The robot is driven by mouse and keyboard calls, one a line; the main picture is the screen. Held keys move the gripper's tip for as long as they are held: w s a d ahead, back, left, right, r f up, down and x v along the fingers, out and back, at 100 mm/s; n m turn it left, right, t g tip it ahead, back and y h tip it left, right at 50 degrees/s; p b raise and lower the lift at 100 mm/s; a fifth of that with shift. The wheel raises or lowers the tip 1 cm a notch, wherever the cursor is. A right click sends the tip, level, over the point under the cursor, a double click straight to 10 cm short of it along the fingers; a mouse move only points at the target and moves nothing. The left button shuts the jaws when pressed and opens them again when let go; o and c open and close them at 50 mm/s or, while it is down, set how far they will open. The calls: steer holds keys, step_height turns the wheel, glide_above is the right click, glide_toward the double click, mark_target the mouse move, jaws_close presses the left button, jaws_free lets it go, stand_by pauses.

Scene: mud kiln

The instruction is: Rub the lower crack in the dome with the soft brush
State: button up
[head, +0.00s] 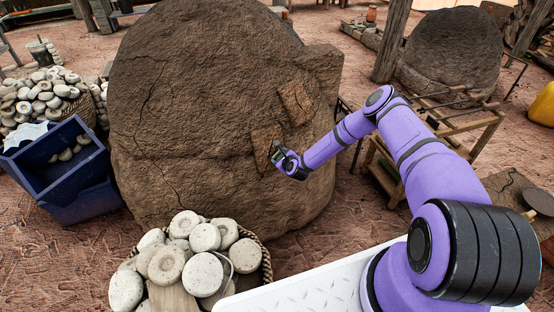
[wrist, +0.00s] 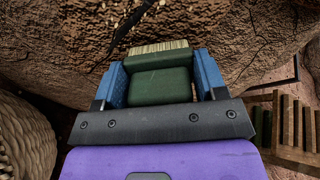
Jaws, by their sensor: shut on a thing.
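The mud dome (head: 215,60) fills the middle of the head view. Thin dark cracks run down its left side, one higher (head: 150,88) and one lower (head: 168,190). My gripper (head: 276,153) is close to the dome's right front, beside a brown slab-like patch (head: 264,140). In the wrist view my gripper (wrist: 160,66) is shut on the soft brush, a dark green block (wrist: 158,86) with pale bristles (wrist: 158,47) pointing at the dome. A dark crack (wrist: 132,22) lies just beyond the bristles, up and left. I cannot tell whether the bristles touch the wall, or which crack this is.
A basket of pale round discs (head: 180,262) stands in front of the dome. A blue bin (head: 75,195) and another heap of discs (head: 38,98) are at left. A wooden rack (head: 470,135) stands right of the dome. A smaller dome (head: 452,50) is behind.

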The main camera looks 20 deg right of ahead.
mark_target(262, 151)
steer(key=shift+w+d+r, duration=0.1)
steer(key=shift+d, duration=0.2)
steer(key=shift+w+r, duration=0.15)
steer(key=shift+r, duration=0.45)
steer(key=shift+s+a, duration=0.15)
steer(key=shift+a, duration=1.75)
steer(key=shift+s+a, duration=0.15)
steer(key=shift+a, duration=1.7)
steer(key=shift+w+r, duration=0.3)
steer(key=shift+r, duration=0.2)
steer(key=shift+w+d+r, duration=0.1)
steer(key=shift+d, duration=0.25)
steer(key=shift+w+d, duration=0.2)
steer(key=shift+d, duration=1.45)
steer(key=shift+w+d, duration=0.15)
steer(key=shift+d, duration=1.5)
steer(key=shift+w+d+r, duration=0.1)
steer(key=shift+w+r, duration=0.15)
steer(key=shift+r, duration=0.4)
steer(key=shift+s+a, duration=0.2)
steer(key=shift+a, duration=0.8)
steer(key=shift+s+a, duration=0.15)
steer(key=shift+a, duration=2.7)
steer(key=shift+s, duration=0.1)
steer(key=shift+v, duration=2.95)
